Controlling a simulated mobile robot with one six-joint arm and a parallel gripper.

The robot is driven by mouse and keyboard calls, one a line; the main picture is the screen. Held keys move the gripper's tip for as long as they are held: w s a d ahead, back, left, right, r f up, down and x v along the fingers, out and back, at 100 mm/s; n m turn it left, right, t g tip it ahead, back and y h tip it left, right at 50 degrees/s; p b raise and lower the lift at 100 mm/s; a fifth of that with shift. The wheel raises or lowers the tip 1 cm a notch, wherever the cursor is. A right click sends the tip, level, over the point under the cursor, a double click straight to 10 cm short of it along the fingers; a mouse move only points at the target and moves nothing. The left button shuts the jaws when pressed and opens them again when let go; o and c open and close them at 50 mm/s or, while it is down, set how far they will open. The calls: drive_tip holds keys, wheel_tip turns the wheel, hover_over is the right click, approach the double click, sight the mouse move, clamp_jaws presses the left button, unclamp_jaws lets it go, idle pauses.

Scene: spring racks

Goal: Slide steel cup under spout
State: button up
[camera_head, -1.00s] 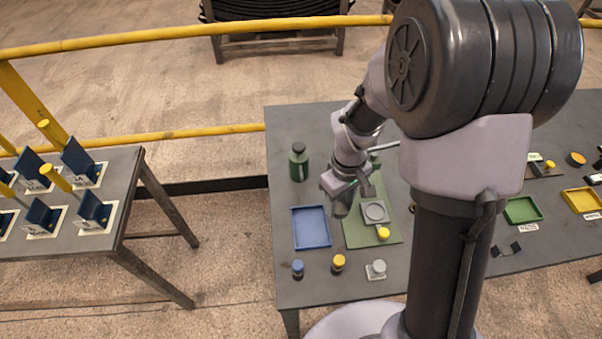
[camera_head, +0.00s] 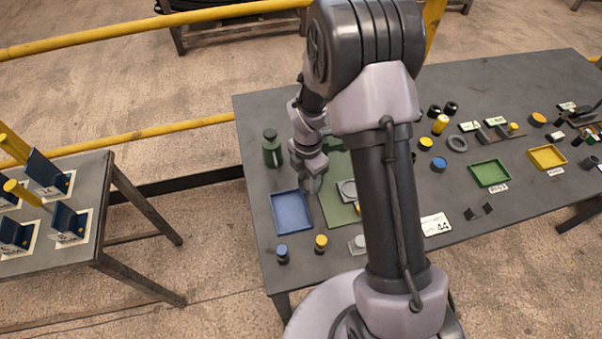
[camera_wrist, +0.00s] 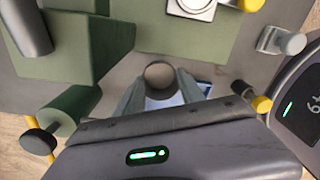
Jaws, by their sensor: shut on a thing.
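My gripper (camera_wrist: 160,92) is shut on the round steel cup (camera_wrist: 160,73), seen from above between the two fingers. In the head view my gripper (camera_head: 315,179) is between the blue tray and the green mat (camera_head: 335,207); the cup is hard to make out there. In the wrist view a green block-shaped body (camera_wrist: 60,50) stands left of the cup, with a grey cylinder (camera_wrist: 27,25) beside it. I cannot tell which part is the spout. A light grey plate with a round ring (camera_head: 347,190) lies on the mat; it also shows in the wrist view (camera_wrist: 192,6), apart from the cup.
A blue tray (camera_head: 291,211) lies left of the mat. A dark green bottle (camera_head: 271,150) stands behind it. Blue-topped (camera_head: 282,254) and yellow-topped (camera_head: 321,244) small items stand near the table's front edge. Green (camera_head: 489,173) and yellow (camera_head: 547,157) trays are farther right.

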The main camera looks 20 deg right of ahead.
drive_tip(key=w, duration=0.4)
drive_tip(key=w+b, duration=0.1)
drive_tip(key=w, duration=0.1)
drive_tip(key=shift+a+f, duration=0.2)
drive_tip(key=shift+f, duration=0.15)
wheel_tip(320, 180, down, 4)
drive_tip(key=shift+r+b, duration=0.15)
drive_tip(key=shift+b, duration=0.7)
drive_tip(key=shift+r, duration=0.2)
drive_tip(key=shift+f, duration=0.1)
